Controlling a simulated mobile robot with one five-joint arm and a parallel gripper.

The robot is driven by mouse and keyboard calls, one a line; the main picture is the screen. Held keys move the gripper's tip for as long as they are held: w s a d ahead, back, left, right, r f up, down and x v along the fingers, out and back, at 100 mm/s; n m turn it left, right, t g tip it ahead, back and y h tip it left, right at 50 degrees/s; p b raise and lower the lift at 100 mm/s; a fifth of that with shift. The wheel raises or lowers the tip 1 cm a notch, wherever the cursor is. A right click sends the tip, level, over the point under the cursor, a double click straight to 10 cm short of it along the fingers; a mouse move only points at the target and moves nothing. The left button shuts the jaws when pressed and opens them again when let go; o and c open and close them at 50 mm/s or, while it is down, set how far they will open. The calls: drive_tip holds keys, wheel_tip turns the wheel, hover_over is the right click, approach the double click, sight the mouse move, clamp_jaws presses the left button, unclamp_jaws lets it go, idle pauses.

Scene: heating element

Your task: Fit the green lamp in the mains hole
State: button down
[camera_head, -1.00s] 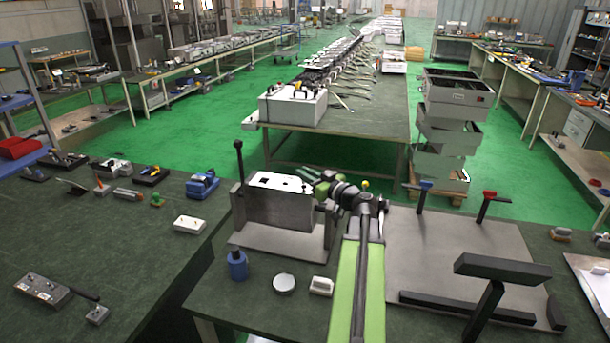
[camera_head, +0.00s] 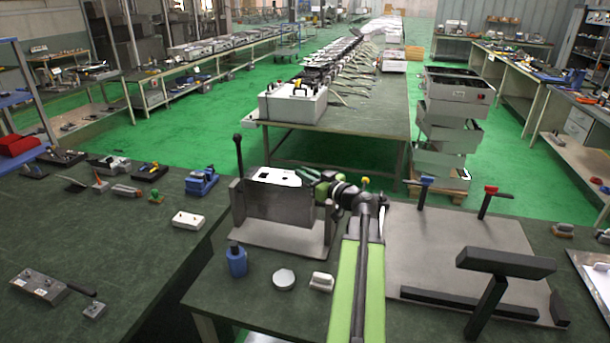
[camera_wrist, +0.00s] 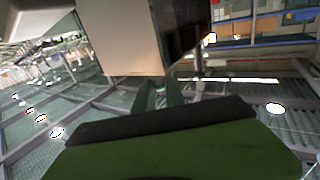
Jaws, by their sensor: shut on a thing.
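The grey metal box with a white top panel (camera_head: 272,178) stands in a holder on the bench in the head view. My gripper (camera_head: 312,178) is at the right end of that panel, close over it, and covers part of it. My fingers (camera_wrist: 166,95) show near the middle of the wrist view, close together. Between them is a small pale-green bit, which looks like the green lamp (camera_wrist: 160,85); most of it is hidden. The box's pale face (camera_wrist: 118,38) stands just beyond the fingertips. I cannot tell whether the lamp touches the panel, and the mains hole is not clearly seen.
A black-knobbed lever (camera_head: 238,155) rises at the box's left. A blue bottle (camera_head: 236,261), a round white lid (camera_head: 284,279) and a small white block (camera_head: 321,282) lie in front. A grey plate (camera_head: 440,240) with a black stand (camera_head: 490,285) is right of my arm.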

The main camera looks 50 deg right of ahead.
drive_tip(key=shift+f+b, duration=0.75)
drive_tip(key=shift+f, duration=0.05)
drive_tip(key=c, duration=1.3)
unclamp_jaws()
